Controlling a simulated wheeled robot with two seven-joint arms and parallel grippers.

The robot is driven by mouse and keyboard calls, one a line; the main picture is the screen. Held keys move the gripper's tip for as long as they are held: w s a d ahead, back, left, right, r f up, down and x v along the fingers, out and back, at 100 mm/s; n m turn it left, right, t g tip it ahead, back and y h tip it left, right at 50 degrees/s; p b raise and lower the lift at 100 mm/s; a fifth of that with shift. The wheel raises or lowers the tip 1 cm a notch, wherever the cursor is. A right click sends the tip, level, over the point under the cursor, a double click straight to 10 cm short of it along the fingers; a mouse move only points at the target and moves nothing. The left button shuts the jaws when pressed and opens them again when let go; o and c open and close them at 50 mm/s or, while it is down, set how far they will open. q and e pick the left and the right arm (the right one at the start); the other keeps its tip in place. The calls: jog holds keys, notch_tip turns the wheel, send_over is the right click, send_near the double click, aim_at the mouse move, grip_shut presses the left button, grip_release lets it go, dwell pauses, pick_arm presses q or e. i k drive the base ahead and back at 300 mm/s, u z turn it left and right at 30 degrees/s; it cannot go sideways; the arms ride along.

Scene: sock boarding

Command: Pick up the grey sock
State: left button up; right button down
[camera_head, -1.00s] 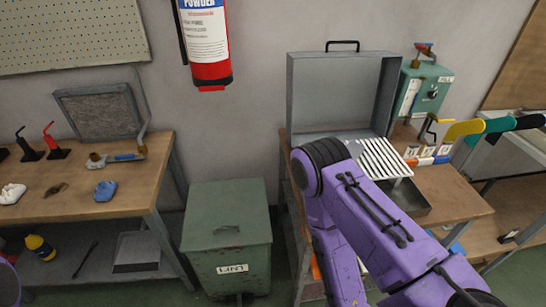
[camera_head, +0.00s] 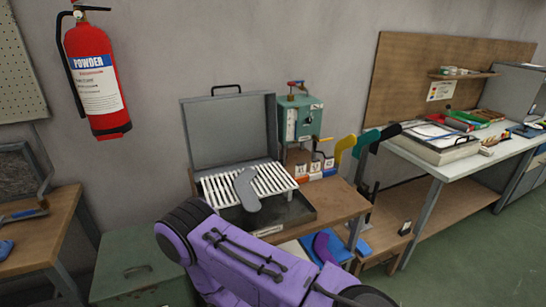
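A grey sock-shaped piece (camera_head: 246,190), which looks like the grey sock, lies on the white slatted rack (camera_head: 213,190) of an open grey metal case (camera_head: 228,128). Its lower end hangs over the rack's front edge. One of my purple arms reaches in from the bottom right, in front of the case. Its dark rounded joint is left of and below the sock. Neither of my grippers shows in this view.
Yellow (camera_head: 346,146), teal (camera_head: 366,142) and black (camera_head: 389,133) foot-shaped boards stand right of the case. A green bin (camera_head: 140,260) stands at lower left. Open floor (camera_head: 470,250) lies at right.

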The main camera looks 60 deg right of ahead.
aim_at(250, 203)
jog(key=k, duration=0.6)
jog(key=z, duration=1.65)
jog(key=i, duration=0.3)
jog(key=z, duration=0.1)
